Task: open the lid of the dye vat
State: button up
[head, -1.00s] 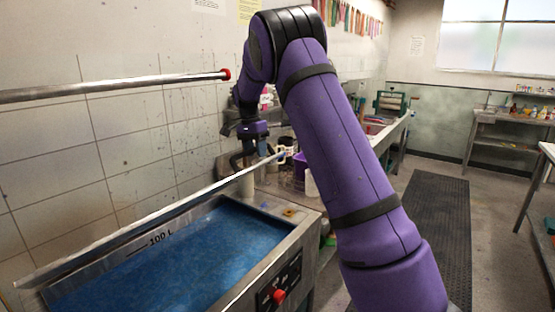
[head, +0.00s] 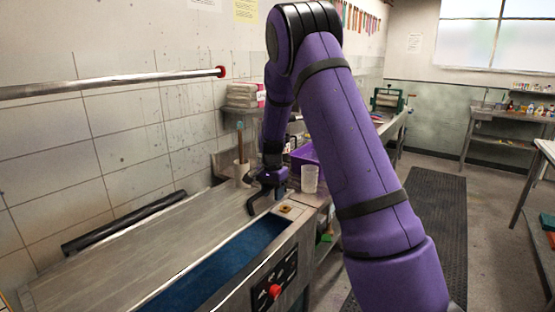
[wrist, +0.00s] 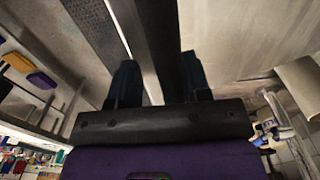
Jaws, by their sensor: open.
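The dye vat (head: 290,250) stands at the lower left in the head view, a steel tub with blue dye (head: 225,262) inside. Its grey metal lid (head: 150,245) shows its broad top face and covers the rear part of the opening, leaving a blue strip along the front. My gripper (head: 266,200) is at the lid's right end, low by the vat's right rim. In the wrist view my gripper (wrist: 158,65) has its two fingers apart, with a dark bar-like edge running between them. I cannot tell whether they touch the lid.
A dark bar (head: 125,220) lies along the wall behind the lid. A steel rail (head: 110,85) with a red end runs above. A translucent beaker (head: 310,179) and a purple bin (head: 304,157) stand close to my gripper. A red knob (head: 275,291) is on the vat's front.

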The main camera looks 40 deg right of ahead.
jog(key=f, duration=0.3)
jog(key=s+f+t, duration=0.1)
jog(key=f, duration=0.2)
jog(key=s+d+f+t, duration=0.1)
jog(key=f, duration=0.2)
jog(key=shift+s+f+y, duration=0.1)
jog(key=shift+f+y, duration=0.05)
jog(key=shift+y, duration=0.25)
notch_tip(320, 180, up, 11)
jog(key=s, duration=0.2)
jog(key=s+a+r+n+t, duration=0.1)
jog(key=s+a+r+n, duration=0.3)
jog(key=r, duration=0.5)
jog(key=s+a+r+n+t, duration=0.1)
jog(key=s+a+r+n, duration=0.2)
jog(key=s+a+r, duration=0.5)
jog(key=shift+s+a+r+n, duration=0.15)
jog(key=shift+s+r+n, duration=0.25)
jog(key=shift+s+r, duration=0.85)
jog(key=shift+s+f, duration=0.15)
